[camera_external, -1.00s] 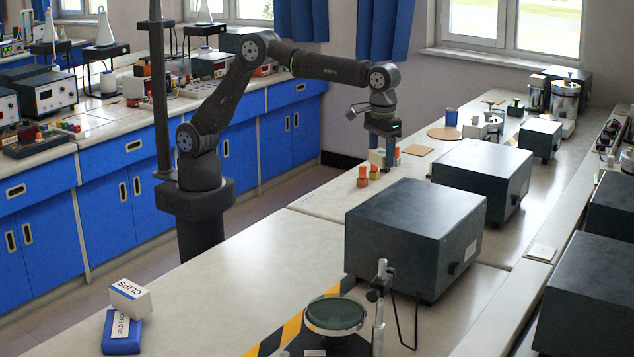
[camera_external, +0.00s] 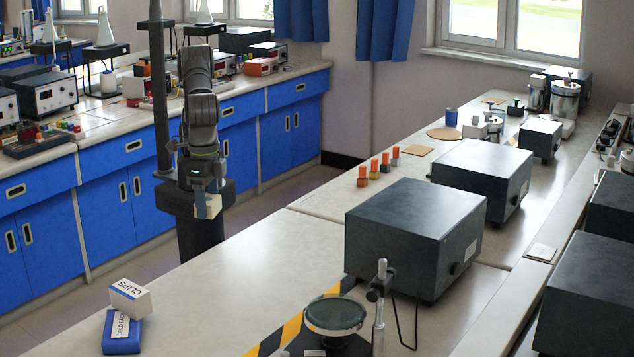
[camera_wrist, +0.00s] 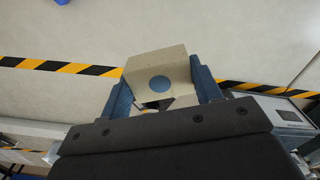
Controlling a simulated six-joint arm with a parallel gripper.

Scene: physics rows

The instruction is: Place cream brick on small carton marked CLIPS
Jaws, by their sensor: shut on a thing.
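The cream brick (camera_external: 212,207) is held between the fingers of my gripper (camera_external: 206,205), in the air beside the bench's left edge. In the wrist view the brick (camera_wrist: 160,72) shows a blue round spot, with the blue fingers of my gripper (camera_wrist: 165,90) on either side. The small carton marked CLIPS (camera_external: 130,298) is white with a blue band and sits tilted on top of a blue cold pack (camera_external: 122,338) at the near left of the bench. My gripper is above and behind the carton, well apart from it.
Several small orange-topped pieces (camera_external: 376,169) stand in a row farther back. Dark boxes (camera_external: 415,235) fill the bench's right side. A round dish (camera_external: 335,314) and a metal stand (camera_external: 380,310) are near the front, by striped tape (camera_external: 292,330). The bench's left middle is clear.

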